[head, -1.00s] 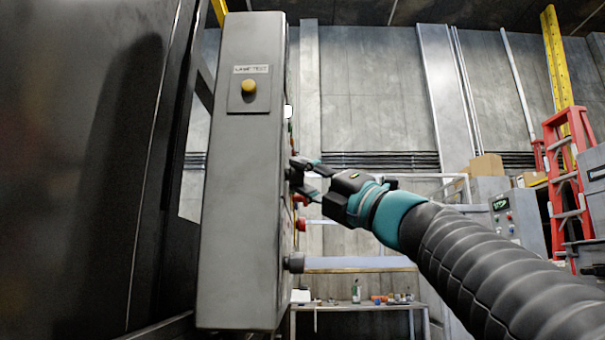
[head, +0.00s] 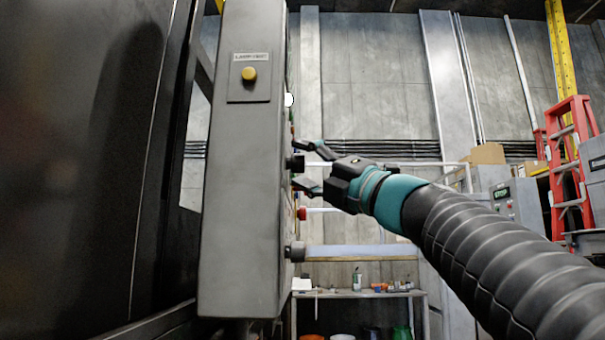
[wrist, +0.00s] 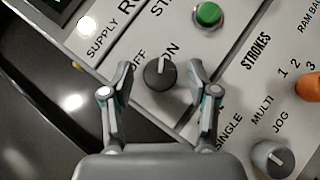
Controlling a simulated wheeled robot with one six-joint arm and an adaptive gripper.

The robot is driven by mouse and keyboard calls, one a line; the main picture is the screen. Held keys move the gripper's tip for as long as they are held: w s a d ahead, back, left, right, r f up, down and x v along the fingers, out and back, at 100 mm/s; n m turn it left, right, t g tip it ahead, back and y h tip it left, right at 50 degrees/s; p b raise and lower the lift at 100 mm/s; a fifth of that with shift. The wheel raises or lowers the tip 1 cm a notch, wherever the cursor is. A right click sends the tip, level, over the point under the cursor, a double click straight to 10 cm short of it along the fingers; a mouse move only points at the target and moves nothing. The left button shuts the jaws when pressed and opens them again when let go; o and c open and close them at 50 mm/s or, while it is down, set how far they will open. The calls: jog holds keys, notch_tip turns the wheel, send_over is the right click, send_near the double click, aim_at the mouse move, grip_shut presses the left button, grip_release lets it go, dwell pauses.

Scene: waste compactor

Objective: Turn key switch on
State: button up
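The key switch (wrist: 160,72) is a round dark knob on the light panel face, between the labels OFF and ON. Its pale pointer mark points up in the wrist view, toward the ON side. In the head view the knob (head: 295,164) shows edge-on at the right side of the grey control box (head: 240,190). My gripper (head: 301,163) is open, with one finger above and one below the knob. In the wrist view my gripper (wrist: 160,67) has its fingers on either side of the knob, with visible gaps and no contact.
A green button (wrist: 208,14), an orange knob (wrist: 308,86) and a grey selector (wrist: 271,158) are on the same panel near my fingers. A yellow button (head: 249,74) is on the box side. A table (head: 358,294) and red ladder (head: 566,150) stand behind.

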jog(key=v, duration=1.2)
dwell(0.5)
